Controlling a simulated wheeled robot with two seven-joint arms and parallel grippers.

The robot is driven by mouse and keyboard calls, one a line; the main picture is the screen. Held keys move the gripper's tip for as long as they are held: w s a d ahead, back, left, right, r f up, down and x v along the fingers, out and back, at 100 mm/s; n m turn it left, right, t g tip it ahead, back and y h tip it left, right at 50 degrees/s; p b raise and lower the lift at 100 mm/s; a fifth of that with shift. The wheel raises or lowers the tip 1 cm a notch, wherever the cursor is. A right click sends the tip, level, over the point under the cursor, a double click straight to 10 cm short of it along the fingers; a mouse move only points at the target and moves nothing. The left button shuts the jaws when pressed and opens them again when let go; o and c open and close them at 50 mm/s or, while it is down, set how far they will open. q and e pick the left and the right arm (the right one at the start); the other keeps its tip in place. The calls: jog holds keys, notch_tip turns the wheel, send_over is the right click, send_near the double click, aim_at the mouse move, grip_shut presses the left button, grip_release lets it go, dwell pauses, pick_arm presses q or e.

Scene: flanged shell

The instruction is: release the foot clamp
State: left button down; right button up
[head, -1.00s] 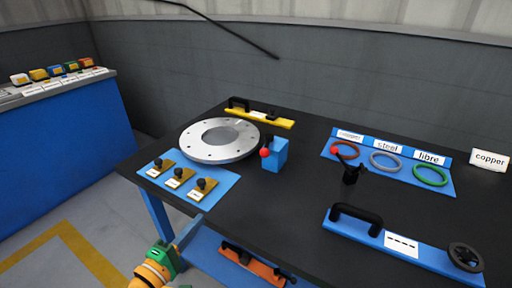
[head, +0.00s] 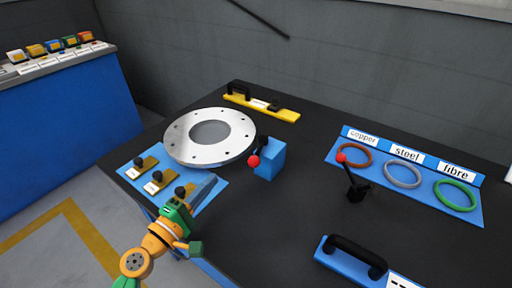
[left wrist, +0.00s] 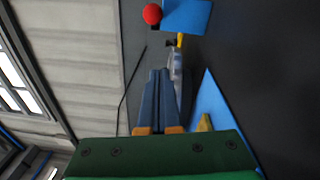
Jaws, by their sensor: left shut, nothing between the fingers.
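A blue block (head: 270,160) with a red-knobbed lever (head: 254,161) stands on the table against the right side of the grey flanged disc (head: 210,137). A second black lever (head: 355,185) with a red knob stands farther right. I cannot tell from labels which one is the foot clamp. My left gripper (head: 208,184) is shut and empty over the blue mat (head: 214,199), short of the blue block. In the left wrist view, its closed fingers (left wrist: 160,78) point towards the red knob (left wrist: 152,13) and blue block (left wrist: 187,16), apart from both. My right gripper is not in view.
Brass pieces with black knobs (head: 157,182) sit on the mat near my left gripper. A yellow bar (head: 262,106) lies behind the disc. Copper, steel and fibre rings lie on a blue tray (head: 420,197). A blue plate with a black handle (head: 355,256) lies front right.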

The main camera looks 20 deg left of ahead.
aim_at(259, 154)
pick_arm(q)
jog(key=shift+w, duration=0.1)
jog(key=shift+s+a+r, duration=0.15)
jog(key=shift+s+r, duration=0.15)
jog(key=shift+s, duration=0.25)
jog(key=p+x, duration=0.2)
jog(key=x, duration=0.8)
jog(key=d, duration=0.1)
jog(key=d+p, duration=0.2)
jog(key=shift+w+d+r, duration=0.1)
jog(key=shift+d+r, duration=0.1)
jog(key=shift+r, duration=0.1)
jog(key=shift+d, duration=0.4)
